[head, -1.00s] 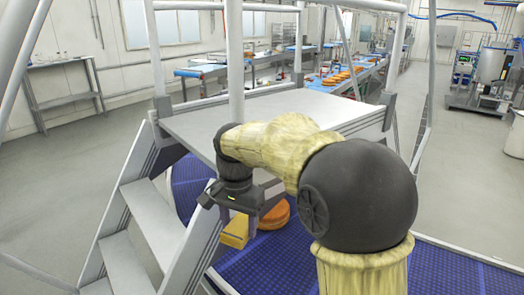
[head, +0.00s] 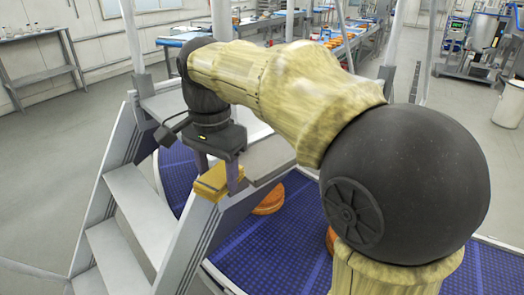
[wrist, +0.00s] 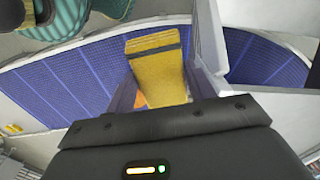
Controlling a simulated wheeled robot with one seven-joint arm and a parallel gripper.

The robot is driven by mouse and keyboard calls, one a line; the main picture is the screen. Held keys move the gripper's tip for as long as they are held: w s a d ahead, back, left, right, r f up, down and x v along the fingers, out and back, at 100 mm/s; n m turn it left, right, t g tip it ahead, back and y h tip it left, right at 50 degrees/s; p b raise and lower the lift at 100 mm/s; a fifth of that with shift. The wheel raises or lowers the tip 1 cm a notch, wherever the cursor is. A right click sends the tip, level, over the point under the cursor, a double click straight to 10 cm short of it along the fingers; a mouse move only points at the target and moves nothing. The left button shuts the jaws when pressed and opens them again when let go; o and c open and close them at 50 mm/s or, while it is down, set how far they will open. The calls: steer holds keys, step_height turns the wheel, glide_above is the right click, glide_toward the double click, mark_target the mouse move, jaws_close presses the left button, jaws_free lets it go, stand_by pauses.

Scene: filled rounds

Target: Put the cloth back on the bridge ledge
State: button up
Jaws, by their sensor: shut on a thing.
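The cloth (head: 212,184) is a folded yellow pad. My gripper (head: 218,172) is shut on it and points down, in front of the bridge's platform. In the wrist view the cloth (wrist: 155,72) lies between the two fingers, with a dark band across its far part. The grey bridge platform (head: 268,157) shows below my arm, with much of it hidden. In the head view the cloth overlaps the stair's sloping side rail; I cannot tell whether they touch.
Metal steps (head: 140,200) descend at the left. A blue conveyor belt (head: 265,255) runs below the bridge and carries orange rounds (head: 270,201). Upright rails rise around the platform. Grey floor (head: 50,150) lies open at the left.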

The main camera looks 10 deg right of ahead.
steer(key=p, duration=0.6)
glide_above(262, 158)
steer(key=shift+s+a, duration=0.4)
steer(key=shift+a, duration=0.05)
steer(key=shift+w+d, duration=0.1)
steer(key=shift+w+d+f+p, duration=0.2)
steer(key=shift+f+p, duration=0.35)
steer(key=shift+f, duration=0.2)
steer(key=shift+w+d+f+p, duration=0.1)
steer(key=shift+d+f+p, duration=0.05)
steer(key=shift+f+p, duration=0.5)
steer(key=shift+f, duration=0.45)
steer(key=shift+f, duration=0.1)
steer(key=o, duration=1)
